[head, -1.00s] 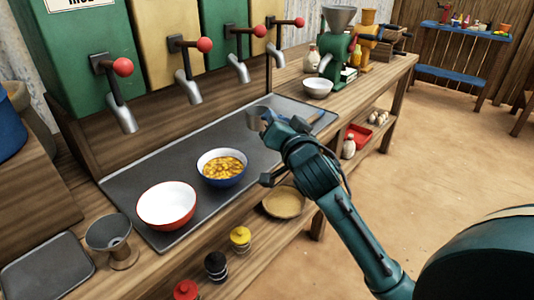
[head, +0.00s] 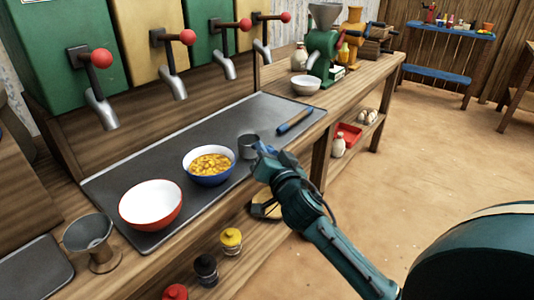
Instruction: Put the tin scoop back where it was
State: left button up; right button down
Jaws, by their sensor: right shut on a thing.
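The tin scoop (head: 248,146) is a small grey metal cup just right of the blue bowl in the head view. My right gripper (head: 264,153) is shut on it at its right side, with a bit of blue showing at the jaws. The fingers hide most of the handle. The scoop looks upright over the dark grey mat (head: 235,123). I cannot tell whether it touches the mat or hangs just above it, nor what is in it. My left gripper is not in view.
A blue bowl (head: 209,170) of yellow-orange food and a red bowl (head: 150,208) stand on the mat. A blue-handled tool (head: 295,121) lies at its right end. Dispensers with red-knobbed levers (head: 101,60) line the back. A tin funnel (head: 89,235) stands front left.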

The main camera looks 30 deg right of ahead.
jog(key=shift+f, duration=0.1)
jog(key=c, duration=1.8)
grip_release()
jog(key=shift+f, duration=0.1)
jog(key=o, duration=0.5)
